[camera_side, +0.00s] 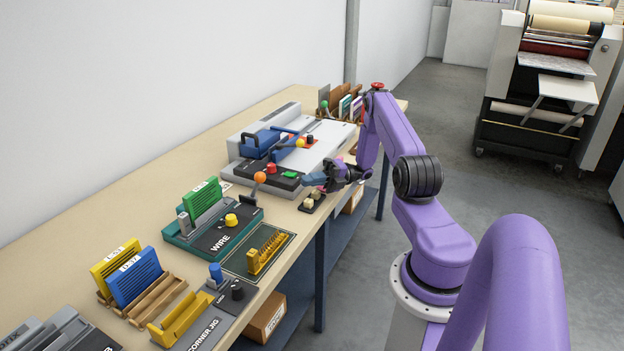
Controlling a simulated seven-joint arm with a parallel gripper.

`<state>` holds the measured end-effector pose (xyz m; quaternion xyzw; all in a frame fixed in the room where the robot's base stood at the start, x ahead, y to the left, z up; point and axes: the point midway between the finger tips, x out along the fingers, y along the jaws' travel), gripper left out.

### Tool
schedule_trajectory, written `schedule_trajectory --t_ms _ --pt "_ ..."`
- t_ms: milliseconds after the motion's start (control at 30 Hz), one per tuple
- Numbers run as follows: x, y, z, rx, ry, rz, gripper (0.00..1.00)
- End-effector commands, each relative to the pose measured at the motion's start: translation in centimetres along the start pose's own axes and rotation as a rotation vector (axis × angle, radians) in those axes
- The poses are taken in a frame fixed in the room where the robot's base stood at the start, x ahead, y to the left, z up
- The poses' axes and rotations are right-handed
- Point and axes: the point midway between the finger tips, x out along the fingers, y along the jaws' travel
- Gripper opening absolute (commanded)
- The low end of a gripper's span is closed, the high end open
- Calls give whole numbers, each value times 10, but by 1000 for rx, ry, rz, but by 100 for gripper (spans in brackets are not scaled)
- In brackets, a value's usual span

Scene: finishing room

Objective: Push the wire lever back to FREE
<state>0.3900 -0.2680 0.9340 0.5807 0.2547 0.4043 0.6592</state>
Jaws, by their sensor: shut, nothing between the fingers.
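The wire unit (175,238) is a teal base with a dark top marked WIRE, on the bench left of my gripper. A green comb-like block (202,197) stands in it, and a yellow knob (231,220) sits on its top. A lever with an orange ball (260,177) stands up at its far right end. I cannot read a FREE mark or tell the lever's exact setting. My gripper (308,181) is shut and empty, to the right of the orange ball and apart from it, above the bench's right edge.
A grey machine (330,146) with a blue clamp, red and green buttons and a yellow-ball lever stands just behind.

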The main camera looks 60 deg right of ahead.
Motion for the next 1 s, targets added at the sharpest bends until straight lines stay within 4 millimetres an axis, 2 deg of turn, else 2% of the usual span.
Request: schedule_trajectory --t_ms 33,333,400,633,1000 --pt "11 0 -1 2 5 1 0" --pt "66 0 -1 1 5 -1 0" --pt "73 0 8 -4 3 -2 0" --pt "89 0 25 -2 3 -1 0" --pt "91 0 28 -1 1 -1 0"
